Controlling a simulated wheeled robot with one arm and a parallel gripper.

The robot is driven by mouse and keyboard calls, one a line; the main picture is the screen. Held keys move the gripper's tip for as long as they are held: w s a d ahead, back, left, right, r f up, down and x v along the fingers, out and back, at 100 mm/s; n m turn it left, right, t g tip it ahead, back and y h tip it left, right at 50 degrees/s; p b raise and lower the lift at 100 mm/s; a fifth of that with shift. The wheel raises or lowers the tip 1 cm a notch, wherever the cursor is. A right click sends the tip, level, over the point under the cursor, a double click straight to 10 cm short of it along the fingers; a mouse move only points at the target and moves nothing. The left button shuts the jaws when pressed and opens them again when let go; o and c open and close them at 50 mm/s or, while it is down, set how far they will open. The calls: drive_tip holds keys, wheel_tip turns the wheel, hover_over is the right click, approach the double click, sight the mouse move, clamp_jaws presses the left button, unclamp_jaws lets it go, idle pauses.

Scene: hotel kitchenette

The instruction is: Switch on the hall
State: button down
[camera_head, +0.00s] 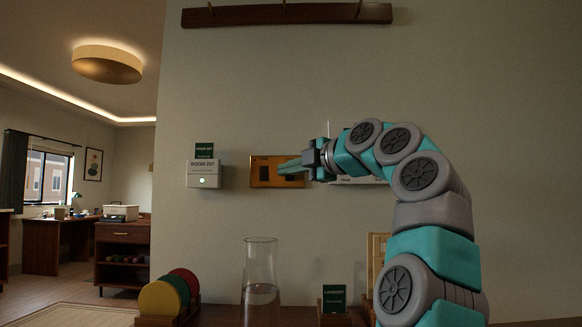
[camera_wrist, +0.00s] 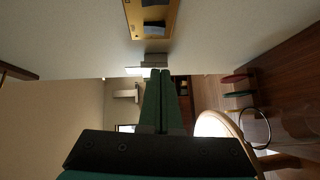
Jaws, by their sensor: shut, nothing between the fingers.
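A brass switch plate (camera_head: 262,183) with dark rockers is on the wall in the head view. It also shows at the top of the wrist view (camera_wrist: 132,14). A white plate (camera_head: 350,180) sits to its right, mostly behind my arm; its small lettering seems to read "HALL", and any switch on it is hidden. My gripper (camera_head: 284,168) is shut and empty, its green fingers pointing left across the brass plate's right part. In the wrist view the closed fingertips (camera_wrist: 160,72) lie just below the brass plate; I cannot tell whether they touch anything.
Below stand a glass carafe (camera_head: 260,270), coloured discs (camera_head: 160,298) in a rack and a small green sign (camera_head: 334,298). A wooden rail (camera_head: 287,14) is above.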

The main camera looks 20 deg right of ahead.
sight(261, 179)
drive_tip(key=w+p, duration=0.1)
drive_tip(key=w, duration=0.2)
drive_tip(key=w+a+p, duration=0.1)
drive_tip(key=w+p, duration=0.1)
drive_tip(key=w, duration=0.1)
drive_tip(key=w+a+p, duration=0.1)
drive_tip(key=w, duration=0.2)
drive_tip(key=shift+w+a+f+p, duration=0.1)
drive_tip(key=shift+w+f+p, duration=0.2)
drive_tip(key=shift+f+p, duration=0.05)
drive_tip(key=shift+w+f, duration=0.2)
drive_tip(key=shift+w, duration=0.15)
drive_tip(key=shift+w+d+f+b, duration=0.15)
drive_tip(key=shift+w+d+b, duration=0.05)
drive_tip(key=shift+b, duration=0.15)
